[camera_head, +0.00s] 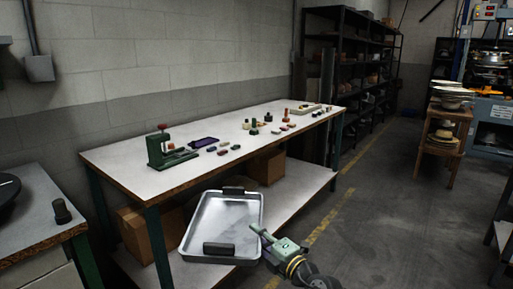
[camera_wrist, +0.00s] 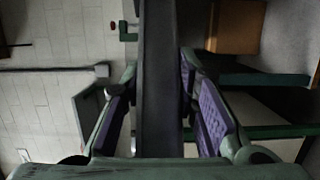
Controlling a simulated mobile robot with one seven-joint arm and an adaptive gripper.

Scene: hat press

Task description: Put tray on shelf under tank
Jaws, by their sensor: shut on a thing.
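A shallow grey metal tray (camera_head: 232,218) with black end handles is held tilted in front of the workbench in the head view. My gripper (camera_head: 262,236) is at the tray's right side. In the wrist view my gripper (camera_wrist: 160,68) has its purple pads on either side of a long dark bar (camera_wrist: 159,100), which looks like the tray's edge seen end-on. The gripper is shut on the tray. The bench's white lower shelf (camera_head: 306,188) is behind and right of the tray. I cannot make out a tank for certain.
The workbench (camera_head: 215,165) carries a green press (camera_head: 168,151) and several small parts. Cardboard boxes (camera_head: 267,166) sit on its lower shelf. Another table (camera_head: 35,215) is at left. A wooden stand (camera_head: 443,140) and blue-grey machine (camera_head: 492,125) are at right. Floor is clear between.

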